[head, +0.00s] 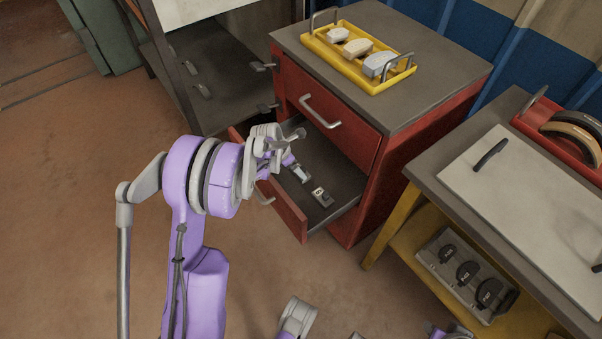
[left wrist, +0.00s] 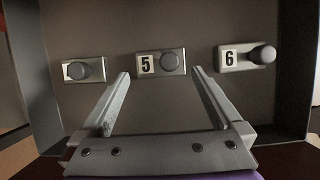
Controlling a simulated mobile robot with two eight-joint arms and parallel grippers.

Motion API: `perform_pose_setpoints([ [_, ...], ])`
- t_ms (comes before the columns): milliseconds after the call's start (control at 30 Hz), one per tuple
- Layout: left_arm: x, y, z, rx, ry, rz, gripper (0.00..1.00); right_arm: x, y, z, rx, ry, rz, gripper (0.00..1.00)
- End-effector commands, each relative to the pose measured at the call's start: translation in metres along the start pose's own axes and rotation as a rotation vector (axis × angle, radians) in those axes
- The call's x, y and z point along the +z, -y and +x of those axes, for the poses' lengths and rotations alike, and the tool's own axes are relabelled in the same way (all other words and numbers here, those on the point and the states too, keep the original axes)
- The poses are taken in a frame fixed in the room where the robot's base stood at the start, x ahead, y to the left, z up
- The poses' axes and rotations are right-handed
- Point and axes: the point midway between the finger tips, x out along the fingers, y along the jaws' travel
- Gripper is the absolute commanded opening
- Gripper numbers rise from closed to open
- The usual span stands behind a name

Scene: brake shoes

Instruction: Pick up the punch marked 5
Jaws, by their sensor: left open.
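The punch marked 5 (left wrist: 160,64) lies in the drawer, in the middle of a row of three in the left wrist view. It is a light plate with a black 5 and a round grey knob. The punch marked 6 (left wrist: 246,57) is to its right; another punch (left wrist: 85,70), its number unreadable, is to its left. My left gripper (left wrist: 160,73) is open and empty, its fingertips on either side of the 5 punch in the picture; contact cannot be told. In the head view my left gripper (head: 285,148) is over the open drawer and hides part of it.
The drawer (head: 345,204) is pulled out of a red cabinet (head: 390,160); its walls surround the punches. A yellow tray (head: 345,65) with several pale blocks stands on top. At right, a workbench (head: 440,178) carries a white board (head: 530,190) and a red tray (head: 545,128).

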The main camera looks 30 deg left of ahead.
Motion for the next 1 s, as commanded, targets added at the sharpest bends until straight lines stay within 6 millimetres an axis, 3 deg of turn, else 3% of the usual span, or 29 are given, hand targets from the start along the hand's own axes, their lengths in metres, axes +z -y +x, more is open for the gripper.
perform_pose_setpoints([
  [233,0.001,0.001,0.039,0.000,-0.001,0.001,1.00,0.004,0.000,0.013,0.000,0.004,0.000,0.29],
  [500,0.001,0.001,0.042,0.000,0.000,0.001,0.98,0.004,0.000,0.013,0.000,0.004,0.000,0.29],
  [1000,0.001,0.001,0.042,0.000,0.000,0.001,0.08,0.004,0.000,0.013,0.000,0.004,0.000,0.29],
])
